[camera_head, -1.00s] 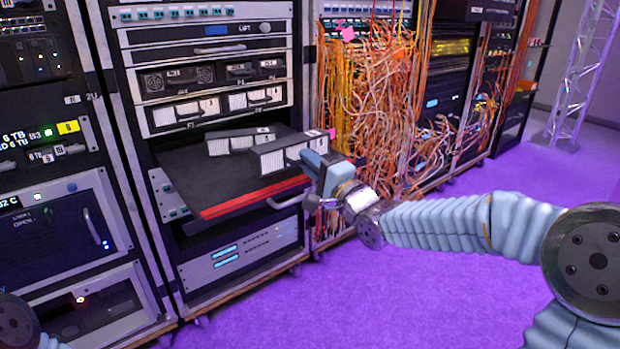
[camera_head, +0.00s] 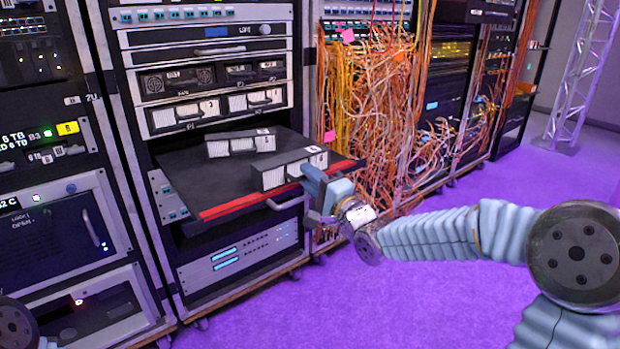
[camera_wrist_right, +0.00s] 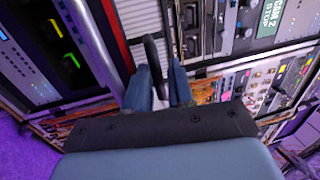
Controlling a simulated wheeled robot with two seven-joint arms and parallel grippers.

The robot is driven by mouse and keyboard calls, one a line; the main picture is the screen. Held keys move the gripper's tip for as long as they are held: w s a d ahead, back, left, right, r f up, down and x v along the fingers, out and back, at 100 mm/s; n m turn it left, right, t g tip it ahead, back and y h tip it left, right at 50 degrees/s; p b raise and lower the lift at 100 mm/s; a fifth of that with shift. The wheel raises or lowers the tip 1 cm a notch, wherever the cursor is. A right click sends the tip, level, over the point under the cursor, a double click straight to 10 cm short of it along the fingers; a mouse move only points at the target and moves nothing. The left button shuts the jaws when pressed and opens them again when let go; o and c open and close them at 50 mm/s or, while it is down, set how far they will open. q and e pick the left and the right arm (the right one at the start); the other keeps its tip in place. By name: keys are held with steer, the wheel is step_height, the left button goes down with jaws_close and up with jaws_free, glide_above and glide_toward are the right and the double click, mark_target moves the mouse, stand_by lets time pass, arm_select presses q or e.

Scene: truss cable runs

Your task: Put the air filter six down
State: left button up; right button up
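The air filter (camera_head: 289,168), a dark box with a pale ribbed front and a small white label, is over the right front of the black pull-out shelf (camera_head: 205,190). It looks low on the shelf, apparently touching it; I cannot read its number. My right gripper (camera_head: 313,182) is at the filter's right front. In the right wrist view its two blue fingers (camera_wrist_right: 162,85) stand close on either side of a dark curved handle (camera_wrist_right: 152,52), and appear shut on it. The fingers hide part of the handle. My left gripper is out of view.
A similar filter (camera_head: 240,142) lies further back on the shelf. The shelf has a red front strip and a metal handle (camera_head: 286,202). More filter modules sit in the rack above. Orange cables (camera_head: 365,110) hang close to the right. The shelf's left front is bare.

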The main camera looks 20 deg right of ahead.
steer(key=v, duration=1.2)
steer(key=a+f+n+g+h, duration=0.15)
steer(key=f+g, duration=0.25)
steer(key=f, duration=1.1)
steer(key=a+f+n+g+h, duration=0.1)
steer(key=a+f+n+g, duration=0.25)
steer(key=f, duration=1.15)
steer(key=s+a+f+n+g, duration=0.3)
steer(key=s+f+g, duration=0.2)
steer(key=s+f, duration=0.4)
steer(key=s+a+f+n+g, duration=0.3)
steer(key=s+f+n+g, duration=0.1)
steer(key=s+f, duration=0.5)
steer(key=shift+f+g, duration=0.35)
steer(key=shift+g, duration=0.3)
